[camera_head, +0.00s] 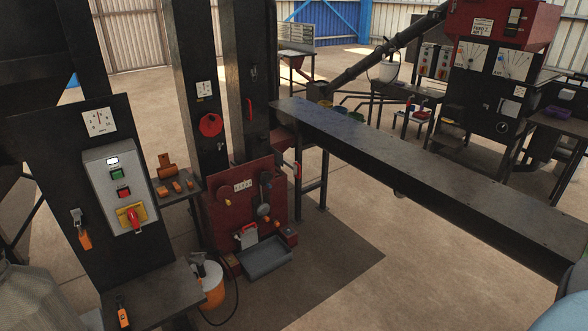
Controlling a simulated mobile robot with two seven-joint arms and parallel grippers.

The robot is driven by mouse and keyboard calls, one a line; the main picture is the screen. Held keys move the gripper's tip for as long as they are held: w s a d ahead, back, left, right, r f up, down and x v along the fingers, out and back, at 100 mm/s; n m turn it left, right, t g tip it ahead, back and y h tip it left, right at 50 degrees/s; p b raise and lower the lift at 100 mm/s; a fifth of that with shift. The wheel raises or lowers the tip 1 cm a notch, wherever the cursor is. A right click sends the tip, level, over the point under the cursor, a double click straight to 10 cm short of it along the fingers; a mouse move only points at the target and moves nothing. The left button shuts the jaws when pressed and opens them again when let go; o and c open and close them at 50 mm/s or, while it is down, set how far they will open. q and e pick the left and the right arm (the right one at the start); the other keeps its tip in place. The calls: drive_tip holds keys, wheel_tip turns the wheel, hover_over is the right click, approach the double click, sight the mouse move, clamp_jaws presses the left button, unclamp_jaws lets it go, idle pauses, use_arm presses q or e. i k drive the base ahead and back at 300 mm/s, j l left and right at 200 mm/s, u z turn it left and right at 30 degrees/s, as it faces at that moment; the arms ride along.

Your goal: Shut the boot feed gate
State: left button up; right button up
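The red boot housing (223,213) stands on the floor at the foot of the two dark elevator legs. Its front has a small pale label plate (243,186), a round grey fitting (263,210) and a pale plate with a red handle (246,236). A red lever (297,171) shows at its right, near the inlet under the conveyor end. Which of these parts is the feed gate, and how far it stands open, I cannot tell at this size. Neither of my grippers is in view.
A grey tray (266,262) lies before the boot. An orange bucket (211,285) with a dark hose stands left of it. A control box (120,187) is on the left panel. A long dark conveyor (430,173) crosses to the right. Floor (400,265) in front is clear.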

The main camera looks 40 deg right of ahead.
sight(278, 159)
drive_tip(key=i+l+z, duration=0.15)
drive_tip(key=i+l, duration=2.45)
drive_tip(key=i, duration=0.1)
